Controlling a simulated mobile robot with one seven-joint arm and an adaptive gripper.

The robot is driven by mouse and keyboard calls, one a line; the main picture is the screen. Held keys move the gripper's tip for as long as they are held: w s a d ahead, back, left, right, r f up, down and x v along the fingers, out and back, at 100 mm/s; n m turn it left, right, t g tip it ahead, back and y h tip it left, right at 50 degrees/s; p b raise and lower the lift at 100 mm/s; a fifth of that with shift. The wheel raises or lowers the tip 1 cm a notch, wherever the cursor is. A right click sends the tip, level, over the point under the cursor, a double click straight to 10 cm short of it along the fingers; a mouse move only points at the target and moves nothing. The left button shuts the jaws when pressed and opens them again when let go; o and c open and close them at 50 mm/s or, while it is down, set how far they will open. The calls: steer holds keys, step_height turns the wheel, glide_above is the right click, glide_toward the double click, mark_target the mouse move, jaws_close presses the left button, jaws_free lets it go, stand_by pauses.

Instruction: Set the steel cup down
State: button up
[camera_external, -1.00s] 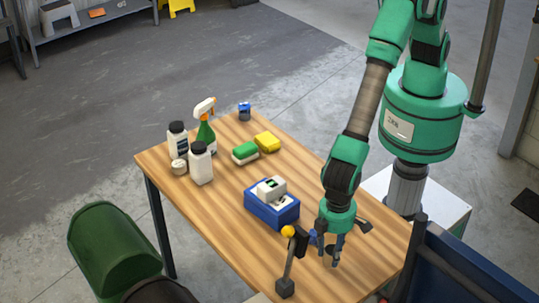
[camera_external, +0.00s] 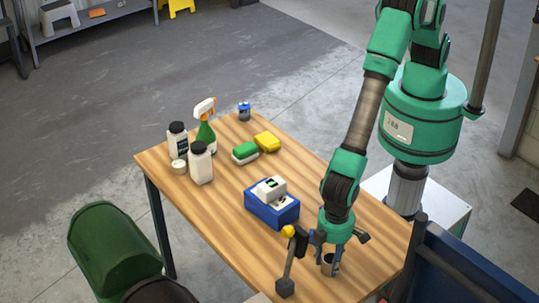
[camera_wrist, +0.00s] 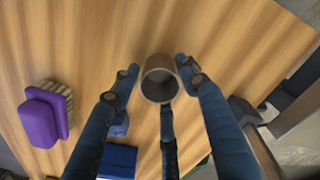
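The steel cup (camera_external: 328,268) is a small grey cylinder at the near right end of the wooden table. In the wrist view the cup (camera_wrist: 158,86) shows its open, dark mouth towards the camera. My gripper (camera_external: 330,252) points down over the cup. In the external view the cup's base is at or just above the tabletop; a gap cannot be made out.
A blue box (camera_external: 270,210) with a pale device stands left of my gripper. A purple-topped brush (camera_wrist: 42,115) lies on the table. Bottles (camera_external: 200,165) and sponges (camera_external: 245,152) are farther back. Clear wood (camera_external: 235,220) lies left.

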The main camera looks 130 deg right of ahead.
steer(key=shift+o, duration=0.3)
steer(key=shift+r, duration=0.15)
step_height(320, 180, up, 12)
steer(key=p, duration=0.1)
steer(key=shift+p, duration=0.4)
stand_by(0.9)
step_height(320, 180, up, 18)
steer(key=n+t, duration=0.1)
glide_above(334, 264)
steer(key=s+d, duration=0.5)
steer(key=d, duration=0.3)
steer(key=s+d+r+n+t, duration=0.1)
steer(key=s+d+r, duration=0.3)
steer(key=s+r, duration=0.15)
steer(key=s+d+r+t, duration=0.1)
steer(key=s+d+r, duration=0.3)
steer(key=r, duration=0.3)
steer(key=s+d+r+n+t, duration=0.1)
steer(key=s+d+r, duration=0.3)
steer(key=s, duration=0.3)
steer(key=s+d+r+n, duration=0.1)
steer(key=s+d+r, duration=0.25)
steer(key=s, duration=0.35)
steer(key=s+d+n+t, duration=0.1)
steer(key=s+d, duration=0.3)
steer(key=s, duration=1.1)
steer(key=shift+s+d+r+t, duration=0.2)
steer(key=shift+s+r+t, duration=0.1)
steer(key=shift+s+r, duration=0.15)
